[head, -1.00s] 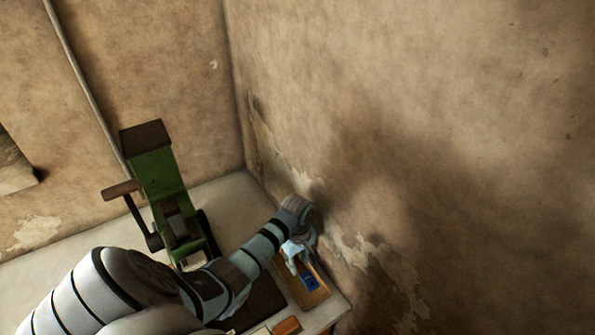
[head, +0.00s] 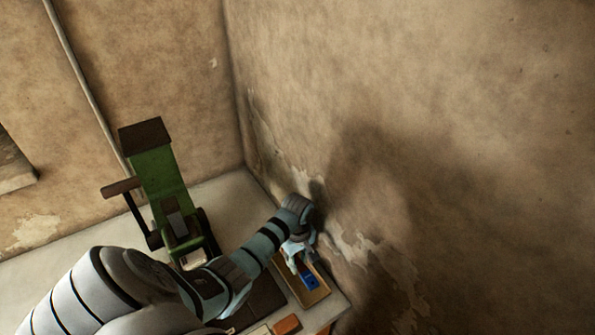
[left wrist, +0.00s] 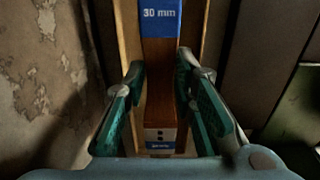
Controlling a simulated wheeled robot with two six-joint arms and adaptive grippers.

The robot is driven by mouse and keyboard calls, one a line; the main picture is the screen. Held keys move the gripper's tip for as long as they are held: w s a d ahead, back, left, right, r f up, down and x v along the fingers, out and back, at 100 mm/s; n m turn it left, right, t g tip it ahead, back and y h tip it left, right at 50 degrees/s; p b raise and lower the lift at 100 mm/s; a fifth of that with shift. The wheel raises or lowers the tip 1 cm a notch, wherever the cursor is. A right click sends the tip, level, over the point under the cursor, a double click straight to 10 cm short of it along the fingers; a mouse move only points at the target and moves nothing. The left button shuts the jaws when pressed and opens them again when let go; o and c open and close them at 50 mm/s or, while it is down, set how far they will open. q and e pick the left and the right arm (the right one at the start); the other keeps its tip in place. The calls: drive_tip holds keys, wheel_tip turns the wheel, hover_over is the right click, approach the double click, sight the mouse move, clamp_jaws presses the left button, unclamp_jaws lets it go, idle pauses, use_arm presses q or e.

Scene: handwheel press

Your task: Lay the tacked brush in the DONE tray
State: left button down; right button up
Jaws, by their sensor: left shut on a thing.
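The brush has a brown handle and a blue block marked "30 mm" (left wrist: 161,16) in the left wrist view. Its blue part also shows in the head view (head: 309,281), within the outline of the tan wooden tray (head: 318,296). My left gripper (head: 299,262) is over the tray, pointing down. In the left wrist view its green fingers (left wrist: 160,85) are on either side of the brown handle, shut on the brush. I cannot tell whether the brush touches the tray floor. My arm and gripper hide the far part of the tray. My right gripper is not in view.
A green press (head: 158,180) with a side handle stands left of my arm on the pale bench (head: 232,200). The plastered wall (head: 400,150) is close on the right of the tray. An orange-brown block (head: 287,325) lies near the front edge, beside a dark mat (head: 266,298).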

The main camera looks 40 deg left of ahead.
use_arm(q)
drive_tip(key=shift+f+b, duration=0.8)
drive_tip(key=shift+f, duration=0.45)
drive_tip(key=shift+r+p, duration=0.1)
drive_tip(key=shift+p, duration=0.35)
drive_tip(key=c, duration=1.2)
unclamp_jaws()
drive_tip(key=shift+c, duration=0.2)
wheel_tip(320, 180, up, 12)
